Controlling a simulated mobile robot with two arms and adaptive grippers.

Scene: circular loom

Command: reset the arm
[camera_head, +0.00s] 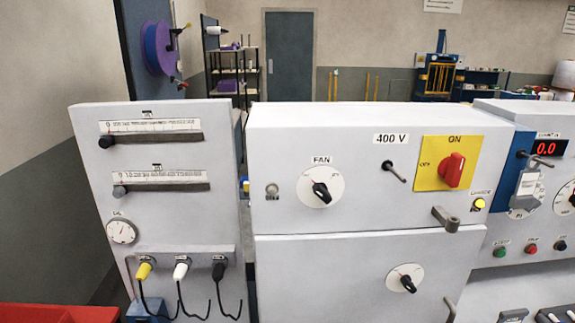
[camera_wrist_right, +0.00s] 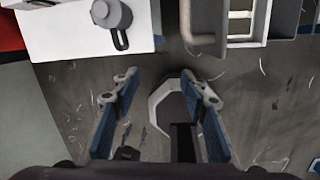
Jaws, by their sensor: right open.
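My right gripper (camera_wrist_right: 165,105) shows in the right wrist view, pointing down over the floor. Its two blue-and-grey fingers are spread wide apart with nothing between them. No part of either arm shows in the head view, and my left gripper is not in view.
In the head view a grey control cabinet (camera_head: 340,225) fills the middle, with a red main switch (camera_head: 452,170) on a yellow plate. A slider panel (camera_head: 160,190) stands left. In the wrist view a white surface (camera_wrist_right: 80,38) and grey bins (camera_wrist_right: 222,38) lie beyond the fingers. Scraps litter the floor.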

